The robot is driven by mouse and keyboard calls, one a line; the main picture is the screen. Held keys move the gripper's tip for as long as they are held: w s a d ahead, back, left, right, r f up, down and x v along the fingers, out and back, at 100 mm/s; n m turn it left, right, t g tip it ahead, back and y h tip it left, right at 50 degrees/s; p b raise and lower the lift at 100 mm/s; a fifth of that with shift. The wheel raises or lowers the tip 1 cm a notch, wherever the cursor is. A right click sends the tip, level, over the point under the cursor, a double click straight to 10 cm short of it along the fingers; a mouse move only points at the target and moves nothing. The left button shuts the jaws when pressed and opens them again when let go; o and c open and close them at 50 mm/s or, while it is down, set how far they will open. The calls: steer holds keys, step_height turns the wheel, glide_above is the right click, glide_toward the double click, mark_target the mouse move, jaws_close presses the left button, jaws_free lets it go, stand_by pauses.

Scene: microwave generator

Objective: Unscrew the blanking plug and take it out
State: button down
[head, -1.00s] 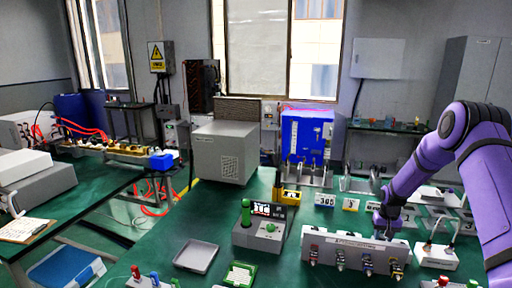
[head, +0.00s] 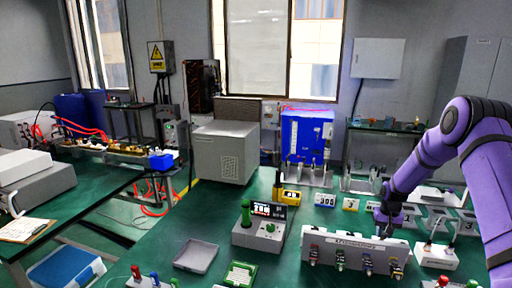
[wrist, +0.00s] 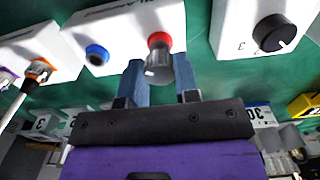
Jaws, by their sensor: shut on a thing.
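The blanking plug, a grey cylinder with a red collar (wrist: 158,62), sits at the front of a white box (wrist: 122,28) in the wrist view. My gripper (wrist: 161,72) has its two blue-grey fingers on either side of the plug and is shut on it. I cannot tell whether the plug is still seated in its port. A blue-ringed round fitting (wrist: 96,54) is on the same box, left of the plug. In the head view my gripper (head: 387,224) is low behind a white manifold box (head: 354,251), which partly hides the fingertips; the plug is not discernible there.
A white box with a black knob (wrist: 273,33) stands right of the plug. A box with an orange-ringed cable fitting (wrist: 39,70) stands to the left. In the head view, a grey tray (head: 196,256) and a unit with a green handle (head: 259,233) stand on the green table.

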steer(key=shift+r, duration=2.2)
